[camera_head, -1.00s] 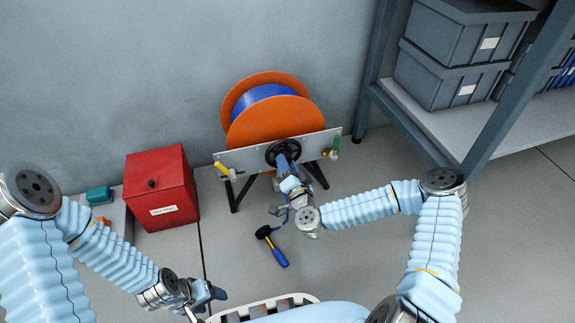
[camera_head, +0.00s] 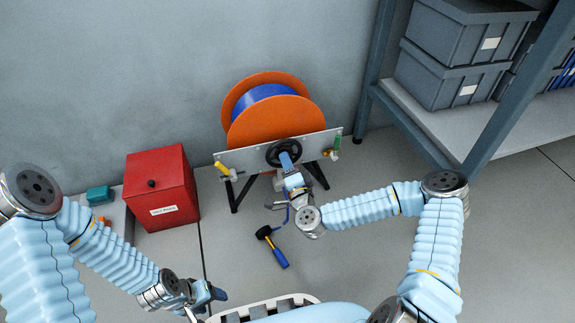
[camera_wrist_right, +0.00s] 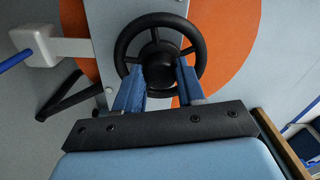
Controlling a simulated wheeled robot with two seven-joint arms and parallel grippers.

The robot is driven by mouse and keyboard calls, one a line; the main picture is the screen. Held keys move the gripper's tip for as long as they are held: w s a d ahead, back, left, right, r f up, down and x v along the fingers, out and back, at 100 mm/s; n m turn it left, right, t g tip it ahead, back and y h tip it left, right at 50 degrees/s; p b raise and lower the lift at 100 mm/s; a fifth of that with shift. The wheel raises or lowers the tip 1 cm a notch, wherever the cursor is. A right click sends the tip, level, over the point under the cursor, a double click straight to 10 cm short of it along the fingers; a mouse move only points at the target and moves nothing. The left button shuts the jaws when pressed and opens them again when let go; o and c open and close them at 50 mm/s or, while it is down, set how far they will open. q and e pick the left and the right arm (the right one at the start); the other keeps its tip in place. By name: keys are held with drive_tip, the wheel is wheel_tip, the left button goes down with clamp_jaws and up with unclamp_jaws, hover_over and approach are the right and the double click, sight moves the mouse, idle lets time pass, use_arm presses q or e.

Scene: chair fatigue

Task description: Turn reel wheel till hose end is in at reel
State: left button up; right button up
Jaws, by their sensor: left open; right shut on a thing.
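The orange reel (camera_head: 268,122) with blue hose (camera_head: 262,93) wound on it stands against the wall on a grey-panelled frame. Its black wheel (camera_head: 283,152) is on the front panel; it also shows in the right wrist view (camera_wrist_right: 160,23). My right gripper (camera_head: 284,160) is shut on the wheel's hub, one blue finger on each side in the right wrist view (camera_wrist_right: 160,78). A thin blue length of hose (camera_head: 285,216) hangs below the panel, partly hidden by my right arm. A white guide block (camera_wrist_right: 37,45) sits left of the wheel with blue hose at it. My left gripper (camera_head: 208,300) is open and empty, low at the left.
A red box (camera_head: 161,187) stands left of the reel, with a teal item (camera_head: 99,195) beyond it. A hammer (camera_head: 272,247) lies on the floor before the reel. A shelf with grey bins (camera_head: 449,75) stands at the right. Yellow (camera_head: 222,168) and green (camera_head: 337,143) handles flank the panel.

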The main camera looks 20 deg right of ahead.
drive_tip(key=shift+f, duration=0.1)
drive_tip(key=o, duration=1.1)
drive_tip(key=shift+c, duration=0.2)
drive_tip(key=shift+s, duration=0.1)
drive_tip(key=s+p, duration=0.1)
drive_tip(key=s, duration=1.2)
drive_tip(key=shift+s+d+p, duration=0.25)
drive_tip(key=shift+s+p, duration=0.05)
drive_tip(key=shift+s, duration=0.05)
